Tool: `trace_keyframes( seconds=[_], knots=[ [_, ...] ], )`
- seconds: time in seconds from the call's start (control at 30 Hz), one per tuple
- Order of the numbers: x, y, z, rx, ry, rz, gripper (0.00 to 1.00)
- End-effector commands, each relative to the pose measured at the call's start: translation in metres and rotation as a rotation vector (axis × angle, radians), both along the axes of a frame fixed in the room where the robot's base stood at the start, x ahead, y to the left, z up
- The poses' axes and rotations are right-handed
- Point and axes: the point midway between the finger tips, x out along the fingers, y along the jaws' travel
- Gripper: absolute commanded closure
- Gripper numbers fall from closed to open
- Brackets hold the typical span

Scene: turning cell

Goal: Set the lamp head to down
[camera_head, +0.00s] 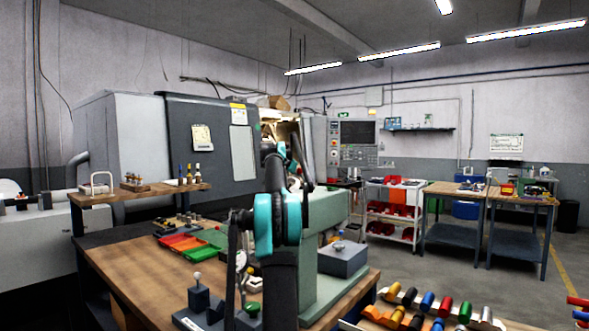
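I cannot make out the lamp head for certain. A warm light shows in the open lathe doorway (284,128), partly behind my arm. My black and teal arm rises from the bottom middle and reaches up in front of that doorway. Its far end is dark and small there. I cannot pick out the gripper fingers, nor tell whether they touch anything.
A rack of coloured cylinders (427,302) stands at front right. Floor is free before the back-right tables (455,205).

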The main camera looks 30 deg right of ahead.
Motion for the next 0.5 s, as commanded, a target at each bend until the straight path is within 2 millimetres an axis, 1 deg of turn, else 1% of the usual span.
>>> trace_keyframes(
  seconds=[0.03, 0.17, 0.47, 0.5],
  knots=[
    [-0.0027, -0.0031, -0.0023, 0.001, 0.003, -0.007, 1.00],
    [-0.0025, -0.0042, -0.0046, 0.001, 0.003, -0.007, 1.00],
    [-0.0029, -0.0043, -0.0044, 0.002, 0.004, -0.008, 1.00],
    [-0.0029, -0.0044, -0.0043, 0.002, 0.004, -0.008, 0.83]
  ],
)
